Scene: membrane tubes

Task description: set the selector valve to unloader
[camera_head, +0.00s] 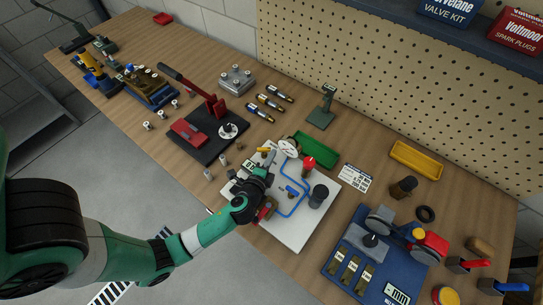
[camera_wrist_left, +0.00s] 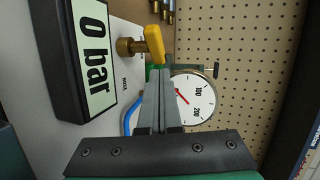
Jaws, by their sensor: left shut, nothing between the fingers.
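The valve with a yellow handle (camera_wrist_left: 155,45) and brass body (camera_wrist_left: 128,47) shows in the left wrist view; its label is too small to read fully. In the head view the yellow handle (camera_head: 264,150) is small, on the white panel (camera_head: 318,221) with blue piping. My left gripper (camera_head: 264,172) is over the panel's left part. In the left wrist view its fingers (camera_wrist_left: 159,72) are shut and empty, with the tips just short of the yellow handle; I cannot tell whether they touch it. My right gripper is not in view.
A "0 bar" display (camera_wrist_left: 95,45) stands close beside the fingers, and a round gauge (camera_wrist_left: 194,99) is on the other side. The panel also carries a red knob (camera_head: 309,163) and a dark cylinder (camera_head: 318,196). A red-handled press (camera_head: 205,98) is to the left, a blue tray (camera_head: 340,255) to the right.

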